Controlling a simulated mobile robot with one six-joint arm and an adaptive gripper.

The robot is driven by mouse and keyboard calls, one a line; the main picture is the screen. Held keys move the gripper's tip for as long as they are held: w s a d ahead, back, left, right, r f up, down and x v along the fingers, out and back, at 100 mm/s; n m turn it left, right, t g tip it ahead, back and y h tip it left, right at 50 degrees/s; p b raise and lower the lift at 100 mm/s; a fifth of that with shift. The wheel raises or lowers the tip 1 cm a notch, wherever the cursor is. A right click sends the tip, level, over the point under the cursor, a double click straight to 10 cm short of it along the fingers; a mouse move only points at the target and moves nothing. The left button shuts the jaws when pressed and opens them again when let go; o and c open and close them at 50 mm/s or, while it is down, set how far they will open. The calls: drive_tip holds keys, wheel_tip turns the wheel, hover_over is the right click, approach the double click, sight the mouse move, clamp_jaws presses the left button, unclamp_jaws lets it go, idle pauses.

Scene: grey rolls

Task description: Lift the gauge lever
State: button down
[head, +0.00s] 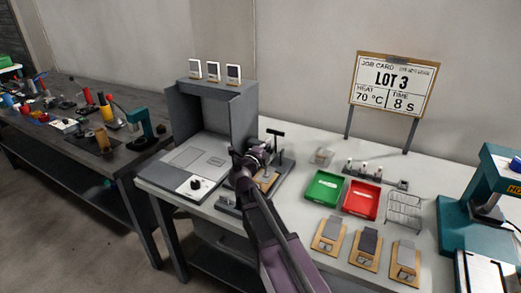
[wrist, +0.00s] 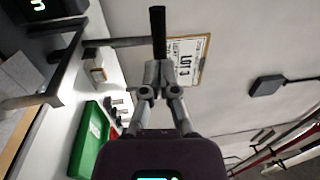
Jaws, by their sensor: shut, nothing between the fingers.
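The gauge (head: 286,178) stands on the white bench beside the grey booth. Its lever (head: 275,134) rises as a dark post with a black crossbar. In the wrist view the lever's black bar (wrist: 158,28) lies just past my fingertips, its near end overlapping them; I cannot tell whether they touch. My gripper (head: 262,152) is in front of the gauge and hides part of it. In the wrist view my gripper (wrist: 158,78) has its fingers together with nothing between them. A dark unit with a lit readout (wrist: 38,5) shows at the top left.
A green tray (head: 324,188) and a red tray (head: 361,200) are right of the gauge. Several tan boards with grey pieces lie in front. The grey booth (head: 243,115) stands close on the left. A teal machine (head: 492,190) is at the right.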

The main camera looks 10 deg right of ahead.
sight(273, 133)
drive_tip(key=shift+x, duration=2)
drive_tip(key=shift+w+a+r+p, duration=0.1)
drive_tip(key=shift+a+r+p, duration=0.1)
drive_tip(key=shift+p, duration=0.2)
